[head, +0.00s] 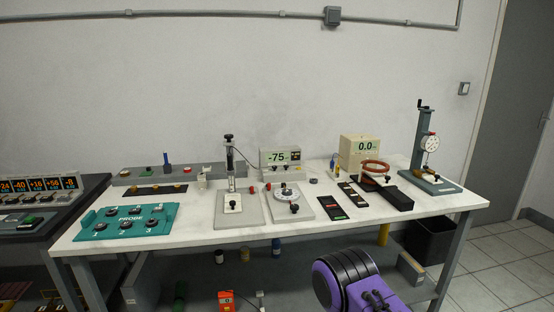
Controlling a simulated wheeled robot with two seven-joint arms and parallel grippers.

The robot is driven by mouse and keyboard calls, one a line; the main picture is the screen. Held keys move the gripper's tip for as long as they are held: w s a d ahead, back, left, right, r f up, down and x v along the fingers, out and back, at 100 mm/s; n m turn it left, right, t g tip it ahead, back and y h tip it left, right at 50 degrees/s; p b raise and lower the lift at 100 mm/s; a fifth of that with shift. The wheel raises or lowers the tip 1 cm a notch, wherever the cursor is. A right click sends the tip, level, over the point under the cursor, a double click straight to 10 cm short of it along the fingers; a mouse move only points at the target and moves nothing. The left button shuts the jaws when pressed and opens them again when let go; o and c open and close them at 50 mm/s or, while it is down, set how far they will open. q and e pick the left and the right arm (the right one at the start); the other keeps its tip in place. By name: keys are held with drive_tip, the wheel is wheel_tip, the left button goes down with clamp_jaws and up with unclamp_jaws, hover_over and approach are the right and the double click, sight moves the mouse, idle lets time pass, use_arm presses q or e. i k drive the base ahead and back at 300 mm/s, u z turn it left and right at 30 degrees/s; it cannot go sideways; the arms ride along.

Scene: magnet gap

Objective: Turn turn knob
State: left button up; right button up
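Several parts could be the turn knob, and no label shows which one it is. A grey plate (307,212) on the white table carries a round white dial (286,191) and a small black knob (294,208). Left of it, an upright post stand (231,176) has a black knob (229,137) on top. At the right end, a grey column stand (423,140) has a black crank (422,103) and a round gauge. Neither gripper shows in the head view, so nothing is seen touching these parts.
A teal PROBE panel (128,221) lies at the left of the white table (210,247). Meters reading -75 (280,158) and 0.0 (360,150) stand at the back. A dark bench (70,200) adjoins on the left. A purple and black part rises in front.

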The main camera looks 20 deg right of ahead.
sight(293, 207)
drive_tip(key=z, duration=1)
drive_tip(key=i, duration=0.35)
drive_tip(key=u, duration=1)
